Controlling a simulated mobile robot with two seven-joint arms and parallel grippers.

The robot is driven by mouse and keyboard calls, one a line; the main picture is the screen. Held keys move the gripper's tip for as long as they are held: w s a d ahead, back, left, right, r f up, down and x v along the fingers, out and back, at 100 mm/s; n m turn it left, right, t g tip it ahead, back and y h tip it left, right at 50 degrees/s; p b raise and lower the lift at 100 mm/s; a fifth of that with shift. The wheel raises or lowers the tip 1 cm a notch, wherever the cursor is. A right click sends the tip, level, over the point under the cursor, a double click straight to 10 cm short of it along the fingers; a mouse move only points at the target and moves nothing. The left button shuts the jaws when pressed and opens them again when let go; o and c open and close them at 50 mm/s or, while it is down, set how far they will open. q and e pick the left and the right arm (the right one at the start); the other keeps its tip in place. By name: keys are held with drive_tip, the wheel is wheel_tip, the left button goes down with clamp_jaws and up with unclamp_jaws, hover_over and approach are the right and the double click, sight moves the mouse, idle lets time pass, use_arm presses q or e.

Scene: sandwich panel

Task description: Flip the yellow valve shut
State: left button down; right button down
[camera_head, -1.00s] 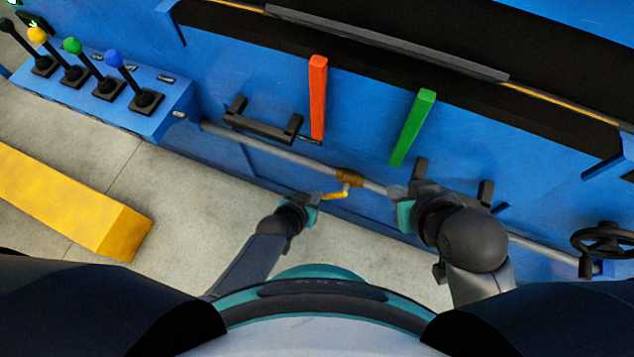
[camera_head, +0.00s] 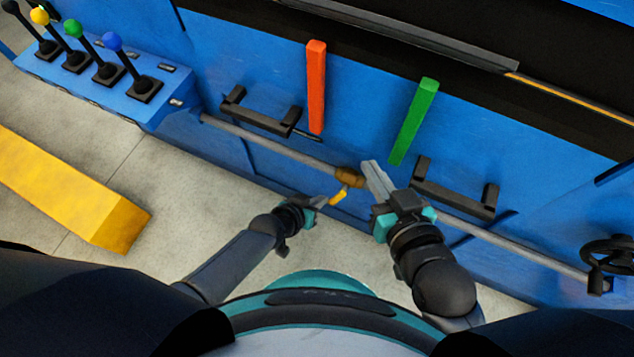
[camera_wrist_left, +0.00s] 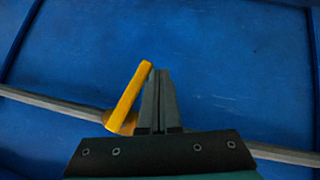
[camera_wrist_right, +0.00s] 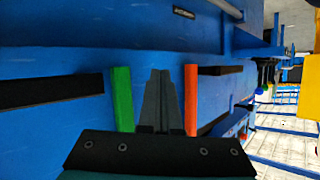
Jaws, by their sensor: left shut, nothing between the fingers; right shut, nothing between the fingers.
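The yellow valve handle (camera_head: 338,195) sticks out from a brass valve body (camera_head: 350,177) on a grey pipe across the blue panel. In the left wrist view the yellow handle (camera_wrist_left: 130,96) slants up to the right, just left of my left fingers (camera_wrist_left: 158,98). My left gripper (camera_head: 322,201) is shut and empty beside the handle's free end; I cannot tell whether they touch. My right gripper (camera_head: 372,172) is shut and empty, with its fingertips just right of the valve body in the head view. In the right wrist view its fingers (camera_wrist_right: 160,98) point toward the panel.
An orange bar (camera_head: 316,88) and a green bar (camera_head: 413,122) stand out above the pipe (camera_head: 270,145). Black handles (camera_head: 262,120) (camera_head: 452,195) flank the valve. A lever box (camera_head: 60,80) is at left, a black handwheel (camera_head: 610,253) at right. A yellow beam (camera_head: 75,195) lies at lower left.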

use_arm(q)
drive_tip(key=shift+d+f, duration=0.15)
drive_tip(key=shift+f, duration=0.05)
use_arm(e)
drive_tip(key=shift+s, duration=0.1)
use_arm(q)
drive_tip(key=shift+s+d+f+n+h+b, duration=0.25)
drive_tip(key=shift+d+n+h+b, duration=0.2)
drive_tip(key=shift+b, duration=0.5)
use_arm(e)
drive_tip(key=shift+s+a+r+m+t+y, duration=0.15)
drive_tip(key=shift+s+a+r+t+y, duration=0.15)
drive_tip(key=shift+t, duration=0.3)
drive_tip(key=shift+s+a+r+m+t+y, duration=0.15)
drive_tip(key=shift+r+t, duration=0.25)
drive_tip(key=shift+t, duration=0.2)
drive_tip(key=shift+s+a+r+m+t+y, duration=0.15)
drive_tip(key=shift+s+r+t+y, duration=0.15)
drive_tip(key=shift+t, duration=0.3)
drive_tip(key=shift+w+r, duration=0.1)
